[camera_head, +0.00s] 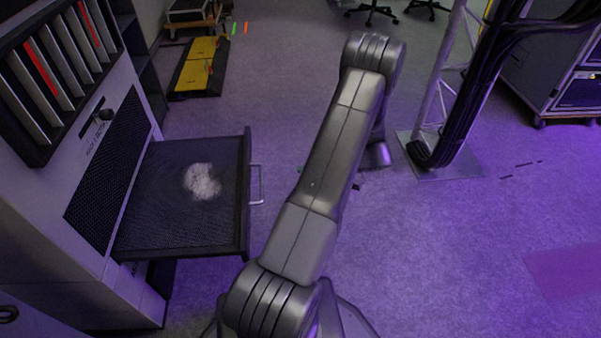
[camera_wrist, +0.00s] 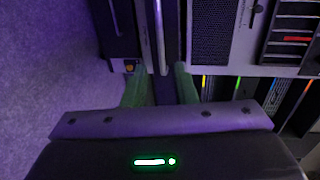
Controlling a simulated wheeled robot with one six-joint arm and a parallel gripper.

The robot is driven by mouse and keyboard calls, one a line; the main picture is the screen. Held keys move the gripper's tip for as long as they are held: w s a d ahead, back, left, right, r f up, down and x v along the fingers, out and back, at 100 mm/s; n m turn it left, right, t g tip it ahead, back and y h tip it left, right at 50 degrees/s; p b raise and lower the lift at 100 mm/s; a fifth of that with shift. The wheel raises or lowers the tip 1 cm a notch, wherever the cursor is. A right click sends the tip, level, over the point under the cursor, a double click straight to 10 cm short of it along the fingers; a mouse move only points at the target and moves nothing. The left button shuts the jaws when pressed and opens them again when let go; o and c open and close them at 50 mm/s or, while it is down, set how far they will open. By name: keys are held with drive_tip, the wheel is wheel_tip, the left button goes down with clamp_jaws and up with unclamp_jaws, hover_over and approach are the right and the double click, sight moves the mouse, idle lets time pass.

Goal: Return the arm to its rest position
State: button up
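My arm (camera_head: 325,170) reaches from the bottom centre of the head view up to a bent elbow, then folds down behind itself. My gripper is mostly hidden there behind my own links. In the wrist view my gripper (camera_wrist: 160,90) shows two green fingers standing apart, with nothing held between them. Beyond the fingers is the front of the pulled-out drawer with its bar handle (camera_wrist: 158,35); the handle also shows in the head view (camera_head: 257,185), left of my arm and apart from it.
The drawer (camera_head: 165,225) stands open from the grey cabinet (camera_head: 120,85), with a pale patch in it. A truss post with black cables (camera_head: 465,110) stands on a base plate to the right. A wheeled case (camera_head: 555,85) is at far right. The floor at lower right is clear.

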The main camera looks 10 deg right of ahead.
sight(261, 181)
drive_tip(key=b+x, duration=0.2)
drive_tip(key=x, duration=1.2)
drive_tip(key=shift+b, duration=0.4)
